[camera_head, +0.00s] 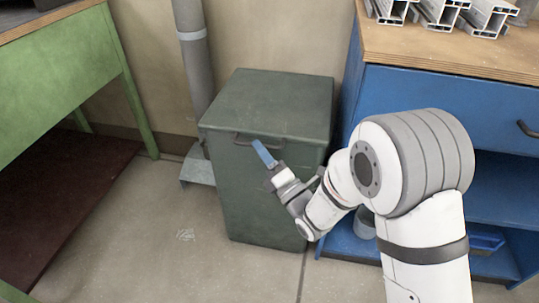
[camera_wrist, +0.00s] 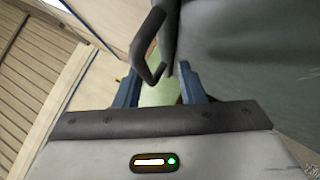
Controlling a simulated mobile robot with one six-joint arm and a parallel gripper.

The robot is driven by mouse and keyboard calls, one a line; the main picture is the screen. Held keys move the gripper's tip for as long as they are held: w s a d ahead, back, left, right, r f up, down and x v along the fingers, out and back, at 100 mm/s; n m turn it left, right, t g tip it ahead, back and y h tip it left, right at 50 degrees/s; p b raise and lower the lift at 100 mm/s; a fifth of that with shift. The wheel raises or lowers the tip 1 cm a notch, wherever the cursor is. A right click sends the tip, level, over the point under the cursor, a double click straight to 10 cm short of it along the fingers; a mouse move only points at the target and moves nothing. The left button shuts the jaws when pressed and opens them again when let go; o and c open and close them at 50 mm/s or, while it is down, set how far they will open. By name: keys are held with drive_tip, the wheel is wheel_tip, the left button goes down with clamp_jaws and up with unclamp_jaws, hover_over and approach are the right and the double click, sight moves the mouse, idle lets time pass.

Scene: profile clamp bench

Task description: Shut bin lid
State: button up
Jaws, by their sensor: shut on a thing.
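The dark green bin (camera_head: 265,195) stands on the floor between the green bench and the blue cabinet. Its lid (camera_head: 275,100) lies flat over the top, with no clear gap showing in the head view. A dark bar handle (camera_head: 240,138) runs along the lid's front edge; it also shows as a bent bar in the wrist view (camera_wrist: 151,40). My gripper (camera_head: 259,148), with blue fingers, is at the front of the lid by the handle.
A blue cabinet (camera_head: 445,95) with metal profiles (camera_head: 440,12) on its wooden top stands close on the right. A green bench (camera_head: 65,85) stands on the left. A grey pipe (camera_head: 192,55) rises behind the bin. The floor in front is clear.

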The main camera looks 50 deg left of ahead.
drive_tip(key=shift+f, duration=0.45)
drive_tip(key=shift+d+h, duration=0.15)
drive_tip(key=shift+h, duration=0.15)
drive_tip(key=p+v, duration=0.1)
drive_tip(key=v, duration=0.6)
drive_tip(key=shift+d+r+p, duration=0.15)
drive_tip(key=shift+d+p, duration=0.05)
drive_tip(key=shift+p, duration=0.2)
